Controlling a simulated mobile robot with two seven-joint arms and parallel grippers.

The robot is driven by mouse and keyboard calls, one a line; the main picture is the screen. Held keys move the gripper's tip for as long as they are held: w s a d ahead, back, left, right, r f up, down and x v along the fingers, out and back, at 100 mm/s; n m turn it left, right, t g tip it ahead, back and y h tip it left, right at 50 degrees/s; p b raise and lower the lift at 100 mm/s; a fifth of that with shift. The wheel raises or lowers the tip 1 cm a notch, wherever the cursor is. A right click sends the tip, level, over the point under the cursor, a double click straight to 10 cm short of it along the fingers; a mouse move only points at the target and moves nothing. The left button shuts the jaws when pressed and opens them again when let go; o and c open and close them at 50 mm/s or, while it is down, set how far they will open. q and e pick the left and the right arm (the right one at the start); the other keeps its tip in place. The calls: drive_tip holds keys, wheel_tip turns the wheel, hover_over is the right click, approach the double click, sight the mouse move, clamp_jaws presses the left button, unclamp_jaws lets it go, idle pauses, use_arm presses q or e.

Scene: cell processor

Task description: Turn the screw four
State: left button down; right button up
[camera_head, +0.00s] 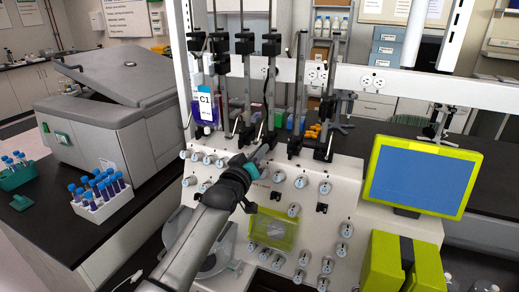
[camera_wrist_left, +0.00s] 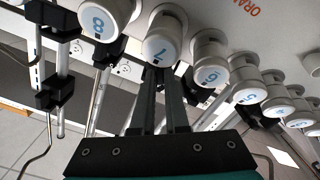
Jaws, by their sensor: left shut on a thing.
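My left gripper (camera_head: 264,152) reaches the upper part of the white machine's panel (camera_head: 318,190); its arm comes in from below. In the left wrist view the dark fingers (camera_wrist_left: 162,74) are close together, and their tips pass out of sight behind the white knob marked 7 (camera_wrist_left: 162,40). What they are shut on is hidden. A row of white knobs with blue numbers runs across this view; the knob that seems to be marked 4 (camera_wrist_left: 278,105) is to the right of the fingers, apart from them. In the head view the knob numbers are too small to read. My right gripper is not in view.
Vertical rods and dark clamps rise above the panel, close to the gripper. A bag marked C1 (camera_head: 205,108) hangs at the left. A green-framed screen (camera_head: 420,178) stands to the right. A grey centrifuge-like machine (camera_head: 110,110) and a rack of tubes (camera_head: 98,202) stand on the left bench.

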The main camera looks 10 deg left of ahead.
use_arm(q)
drive_tip(key=m+p, duration=0.1)
drive_tip(key=m, duration=0.5)
drive_tip(key=shift+d, duration=0.1)
idle(0.4)
drive_tip(key=c, duration=1.2)
unclamp_jaws()
drive_tip(key=s+a, duration=0.3)
drive_tip(key=s, duration=1.2)
